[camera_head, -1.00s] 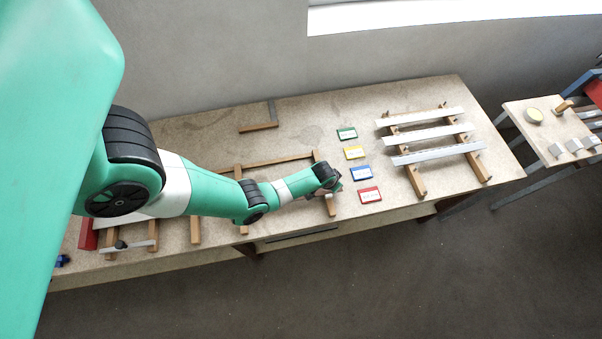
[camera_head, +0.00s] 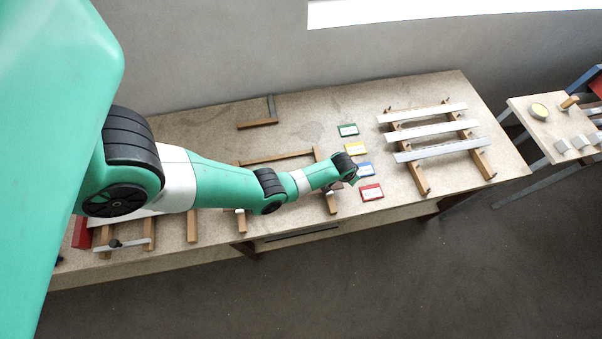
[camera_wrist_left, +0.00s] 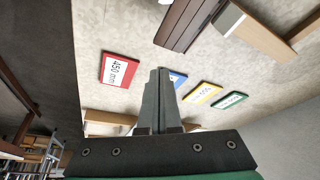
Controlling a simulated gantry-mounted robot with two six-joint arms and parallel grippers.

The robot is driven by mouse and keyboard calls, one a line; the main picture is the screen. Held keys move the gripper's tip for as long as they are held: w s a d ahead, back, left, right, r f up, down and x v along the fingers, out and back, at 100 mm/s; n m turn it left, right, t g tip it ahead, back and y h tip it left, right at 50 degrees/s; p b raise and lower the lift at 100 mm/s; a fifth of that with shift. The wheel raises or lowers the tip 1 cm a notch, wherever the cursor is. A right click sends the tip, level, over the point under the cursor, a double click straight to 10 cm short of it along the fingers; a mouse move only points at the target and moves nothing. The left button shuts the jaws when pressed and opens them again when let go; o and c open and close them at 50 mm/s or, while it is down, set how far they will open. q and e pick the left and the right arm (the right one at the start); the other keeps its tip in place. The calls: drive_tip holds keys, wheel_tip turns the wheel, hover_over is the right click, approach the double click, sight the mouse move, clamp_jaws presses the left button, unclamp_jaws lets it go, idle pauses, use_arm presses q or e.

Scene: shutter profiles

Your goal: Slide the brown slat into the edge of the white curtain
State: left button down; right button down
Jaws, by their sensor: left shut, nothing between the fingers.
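My left gripper (camera_head: 355,179) is over the table by the coloured cards. In the left wrist view its fingers (camera_wrist_left: 161,76) are together with nothing between them. Dark brown slat surfaces (camera_wrist_left: 186,22) show ahead of the fingertips in that view, apart from them. In the head view, three slats lie across a wooden rack (camera_head: 426,131) to the right of the gripper; they look pale there, and I cannot tell which is the brown one. A white panel (camera_head: 120,218) at the table's left, possibly the curtain, is mostly hidden by my arm. My right gripper is not in view.
A red card (camera_head: 371,193), blue card (camera_head: 365,168), yellow card (camera_head: 355,148) and green card (camera_head: 347,130) lie in a row left of the rack. A wooden frame (camera_head: 280,156) lies under my arm. A side table (camera_head: 540,142) stands at the right.

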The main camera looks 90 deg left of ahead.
sight(339, 185)
use_arm(q)
drive_tip(key=shift+f+b, duration=0.85)
idle(0.3)
drive_tip(key=shift+s+d+p, duration=0.1)
drive_tip(key=shift+s+p, duration=0.75)
drive_tip(key=shift+s, duration=0.2)
idle(0.6)
drive_tip(key=shift+s+d+r+p, duration=0.1)
drive_tip(key=shift+s+r+p, duration=0.05)
drive_tip(key=shift+s+p, duration=0.4)
drive_tip(key=shift+s+d+p, duration=0.15)
drive_tip(key=shift+s+p, duration=0.65)
drive_tip(key=shift+s, duration=0.3)
drive_tip(key=shift+s+d+p, duration=0.15)
drive_tip(key=shift+s+p, duration=0.5)
drive_tip(key=shift+s, duration=0.6)
drive_tip(key=shift+s+d+p, duration=0.2)
drive_tip(key=shift+s+p, duration=0.45)
drive_tip(key=shift+s, duration=0.55)
drive_tip(key=shift+s+d+p, duration=0.15)
drive_tip(key=shift+s+p, duration=0.5)
drive_tip(key=shift+s, duration=0.6)
drive_tip(key=shift+s+d, duration=0.1)
drive_tip(key=shift+s, duration=0.45)
